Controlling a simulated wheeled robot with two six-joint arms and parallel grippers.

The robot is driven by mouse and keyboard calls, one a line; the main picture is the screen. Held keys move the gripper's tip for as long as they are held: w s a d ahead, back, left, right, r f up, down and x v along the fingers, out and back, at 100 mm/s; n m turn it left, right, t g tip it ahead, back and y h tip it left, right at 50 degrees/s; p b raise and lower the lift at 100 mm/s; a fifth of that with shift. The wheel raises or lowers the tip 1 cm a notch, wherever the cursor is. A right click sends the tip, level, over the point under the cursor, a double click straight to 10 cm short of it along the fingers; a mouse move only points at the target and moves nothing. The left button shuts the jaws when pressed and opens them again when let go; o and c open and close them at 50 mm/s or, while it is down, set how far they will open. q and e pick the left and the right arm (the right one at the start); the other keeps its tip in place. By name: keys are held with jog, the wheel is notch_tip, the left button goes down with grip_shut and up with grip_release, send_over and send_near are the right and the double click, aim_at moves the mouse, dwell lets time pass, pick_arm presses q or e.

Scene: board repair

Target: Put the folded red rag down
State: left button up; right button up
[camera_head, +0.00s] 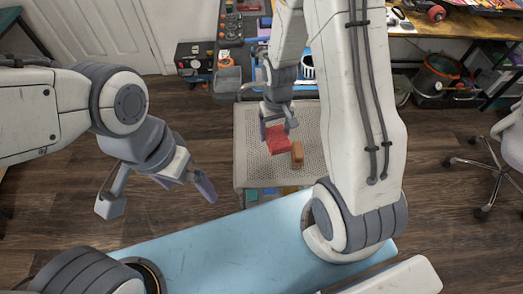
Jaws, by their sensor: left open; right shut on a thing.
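The folded red rag (279,143) is a small red square in the middle of the head view, over the grey perforated top of a cart (250,168). My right gripper (278,127) points down and is shut on the rag at its upper part. I cannot tell whether the rag touches the cart top. My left gripper (156,196) is open and empty, over the floor left of the cart.
A small brown block (297,154) stands just right of the rag. The cart top is clear left of the rag. Dark shelving with tools (231,27) is behind. A wooden workbench (465,24) and an office chair (512,142) are at the right.

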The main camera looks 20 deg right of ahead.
jog(key=s+d+m+b, duration=0.1)
jog(key=d+b, duration=0.1)
jog(key=b, duration=0.1)
jog(key=s+d+f+b, duration=0.1)
jog(key=s+d+b, duration=0.1)
jog(key=b, duration=0.1)
jog(key=s+d+f+m+b, duration=0.1)
jog(key=d+b, duration=0.1)
jog(key=b, duration=0.1)
jog(key=shift+s+d+m, duration=0.1)
jog(key=shift+s+m, duration=0.2)
jog(key=shift+s+d+b, duration=0.2)
jog(key=shift+s+b, duration=0.1)
send_over(265, 155)
jog(key=f, duration=0.6)
jog(key=shift+s+d+f, duration=0.15)
jog(key=shift+d, duration=0.1)
jog(key=shift+a+f, duration=0.15)
jog(key=shift+f, duration=2)
